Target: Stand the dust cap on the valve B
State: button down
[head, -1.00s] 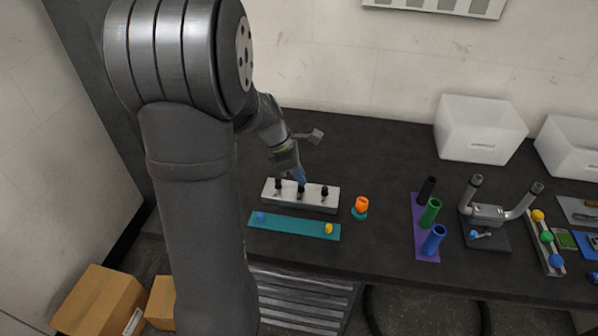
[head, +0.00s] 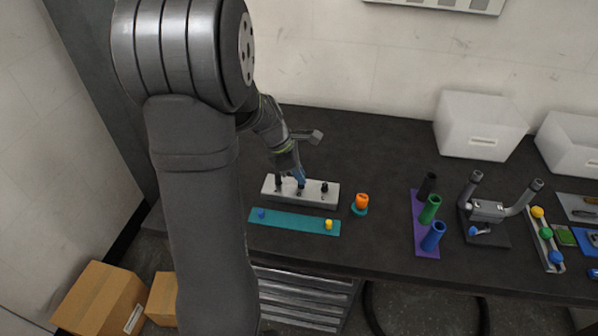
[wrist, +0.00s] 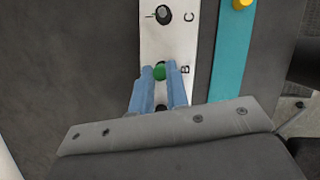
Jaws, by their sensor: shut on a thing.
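My gripper (head: 299,178) is above the middle of the pale valve block (head: 330,202). In the wrist view its blue fingers (wrist: 160,80) are shut on a green dust cap (wrist: 160,72) at their tips. The cap is level with the letter B (wrist: 185,69) and over the B position. The cap hides valve B from above, so I cannot tell whether they touch. Valve C (wrist: 163,13) stands bare at the top of the wrist view. A dark round part (wrist: 160,107) shows between the fingers, partly hidden.
A teal strip (head: 295,225) in front of the block carries a blue cap (head: 262,214) and a yellow cap (head: 328,225). An orange piece (head: 362,201) stands right of the block. A purple base (head: 425,248) with coloured tubes is farther right. The bench behind the block is mostly clear.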

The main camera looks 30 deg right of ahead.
dwell(0.3)
jog(key=c, duration=1.3)
grip_release()
jog(key=v, duration=1.7)
jog(key=shift+r, duration=0.2)
jog(key=x, duration=1.7)
jog(key=shift+f, duration=0.25)
jog(key=shift+r, duration=0.15)
